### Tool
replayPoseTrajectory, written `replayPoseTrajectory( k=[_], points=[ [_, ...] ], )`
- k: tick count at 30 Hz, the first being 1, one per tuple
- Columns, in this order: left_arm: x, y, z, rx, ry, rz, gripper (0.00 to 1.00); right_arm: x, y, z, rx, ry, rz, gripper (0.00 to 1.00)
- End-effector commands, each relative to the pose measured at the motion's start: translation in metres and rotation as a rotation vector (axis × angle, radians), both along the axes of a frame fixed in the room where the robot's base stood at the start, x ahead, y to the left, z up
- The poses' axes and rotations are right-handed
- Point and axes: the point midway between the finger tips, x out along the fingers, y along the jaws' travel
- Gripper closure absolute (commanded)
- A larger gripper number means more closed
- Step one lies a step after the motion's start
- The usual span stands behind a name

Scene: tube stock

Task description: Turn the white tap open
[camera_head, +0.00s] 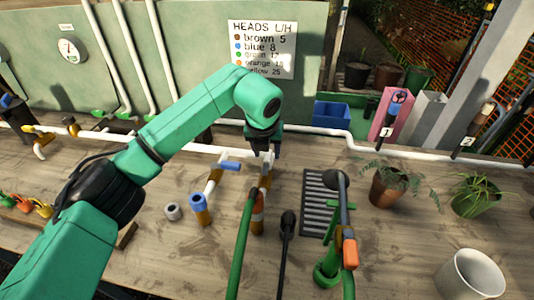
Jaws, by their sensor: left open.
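My left arm comes in from the left, and its left gripper (264,152) points down over a brass tap (266,181) on the bench's pipe. The jaws are open. A whitish part shows between or just behind the fingertips, at the top of that tap; it may be the white handle, mostly hidden by the gripper. I cannot tell whether the fingers touch it. A tap with a blue handle (230,166) stands just to the left on a white branch pipe (212,182). My right gripper is not in view.
A green hose (239,250) and a dark wand (286,240) lie in front of the tap. A grey grate (318,200), a green-based sprayer (327,268), potted plants (387,190) and a white pot (470,275) stand to the right. A blue crate (332,114) is behind.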

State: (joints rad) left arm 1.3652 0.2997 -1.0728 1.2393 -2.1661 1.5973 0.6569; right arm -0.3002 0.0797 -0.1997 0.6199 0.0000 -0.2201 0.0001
Motion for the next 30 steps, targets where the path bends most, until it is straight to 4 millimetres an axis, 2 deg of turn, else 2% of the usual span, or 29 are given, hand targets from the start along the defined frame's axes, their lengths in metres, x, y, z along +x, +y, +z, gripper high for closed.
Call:
replayPoseTrajectory(
  k=[9,13,18,26,29,30],
  points=[
    [-0.033,0.005,0.081,-0.001,-0.009,0.000,0.47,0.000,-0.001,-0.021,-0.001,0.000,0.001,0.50],
    [-0.044,0.006,0.109,-0.001,-0.006,0.001,0.47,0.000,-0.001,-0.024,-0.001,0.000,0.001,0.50],
    [-0.050,0.007,0.122,-0.001,-0.003,0.001,0.47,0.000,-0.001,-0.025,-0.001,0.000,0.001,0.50],
    [-0.050,0.007,0.124,-0.001,-0.002,0.001,0.47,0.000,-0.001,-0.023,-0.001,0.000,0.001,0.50],
    [-0.050,0.007,0.138,-0.001,-0.003,0.001,0.47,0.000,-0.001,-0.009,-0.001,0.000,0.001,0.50],
    [-0.050,0.007,0.148,-0.001,-0.003,0.001,0.47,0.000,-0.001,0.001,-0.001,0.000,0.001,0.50]
  ],
)
